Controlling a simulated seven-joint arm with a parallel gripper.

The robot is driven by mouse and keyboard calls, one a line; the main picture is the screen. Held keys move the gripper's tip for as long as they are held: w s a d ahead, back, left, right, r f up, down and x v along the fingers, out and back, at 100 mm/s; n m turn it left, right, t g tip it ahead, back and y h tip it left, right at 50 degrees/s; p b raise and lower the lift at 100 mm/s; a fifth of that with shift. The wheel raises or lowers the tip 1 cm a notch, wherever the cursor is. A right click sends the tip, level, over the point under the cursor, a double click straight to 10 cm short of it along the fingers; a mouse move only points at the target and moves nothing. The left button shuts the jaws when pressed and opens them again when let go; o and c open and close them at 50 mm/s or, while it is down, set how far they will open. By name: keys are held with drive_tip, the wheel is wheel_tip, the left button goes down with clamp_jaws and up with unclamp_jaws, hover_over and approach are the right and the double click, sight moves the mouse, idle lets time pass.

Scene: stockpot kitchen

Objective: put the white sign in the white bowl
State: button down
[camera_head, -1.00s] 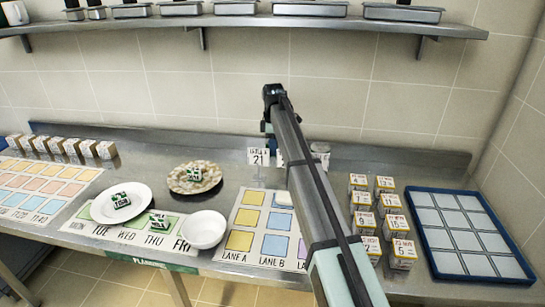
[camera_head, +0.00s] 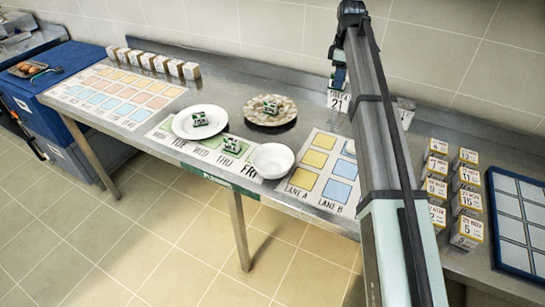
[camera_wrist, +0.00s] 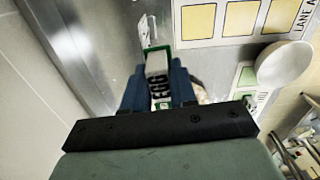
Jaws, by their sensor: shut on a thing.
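A white sign marked 21 (camera_head: 338,101) stands at the back of the bench, just below my gripper in the head view. A small white upright piece, apparently this sign, shows ahead of the jaws in the wrist view (camera_wrist: 147,30). My gripper (camera_wrist: 158,80) is shut on a white-and-green block (camera_wrist: 157,63) with dark lettering. In the head view, my gripper (camera_head: 338,78) is small and the held block cannot be made out. The white bowl (camera_head: 272,160) stands empty at the bench's front edge; it also shows at right in the wrist view (camera_wrist: 285,64).
A white plate (camera_head: 180,126) and a speckled plate (camera_head: 251,112) each carry a green-and-white block. Another such block (camera_head: 231,144) lies on the weekday mat. The lane card (camera_head: 309,184) is right of the bowl. Several cartons (camera_head: 468,203) and a blue tray (camera_head: 512,259) stand farther right.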

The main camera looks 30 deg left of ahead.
drive_tip(key=s+a, duration=0.3)
drive_tip(key=s, duration=0.4)
drive_tip(key=s+a, duration=0.3)
drive_tip(key=s, duration=0.4)
hover_over(274, 169)
wheel_tip(274, 169, down, 4)
drive_tip(key=shift+m, duration=0.4)
drive_tip(key=shift+f, duration=5.7)
drive_tip(key=shift+f, duration=0.1)
drive_tip(key=c, duration=0.9)
unclamp_jaws()
wheel_tip(274, 169, up, 12)
